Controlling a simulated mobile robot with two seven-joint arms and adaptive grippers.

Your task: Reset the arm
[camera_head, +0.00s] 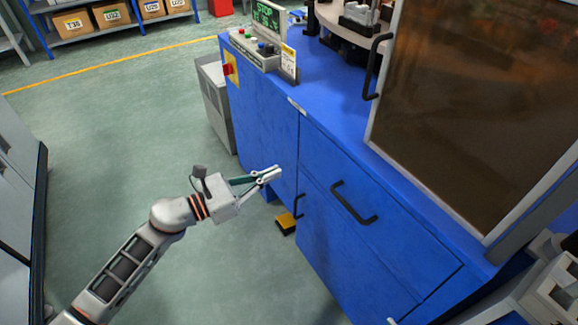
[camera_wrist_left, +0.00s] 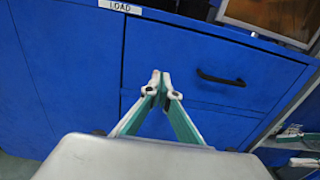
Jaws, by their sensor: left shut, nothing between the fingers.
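My left gripper (camera_head: 268,175) reaches in from the lower left in the head view, in front of the blue machine cabinet (camera_head: 330,145). Its fingers are shut and empty. In the left wrist view the two fingertips (camera_wrist_left: 159,84) meet, with the blue cabinet front (camera_wrist_left: 75,85) behind them. I cannot tell how far the fingertips are from the cabinet face.
A dark handle (camera_head: 354,203) sticks out from the cabinet front. A control panel (camera_head: 262,50) sits on top. A tinted door (camera_head: 470,100) stands at the right. A yellow-black pedal (camera_head: 286,223) lies on the floor. Green floor to the left is clear.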

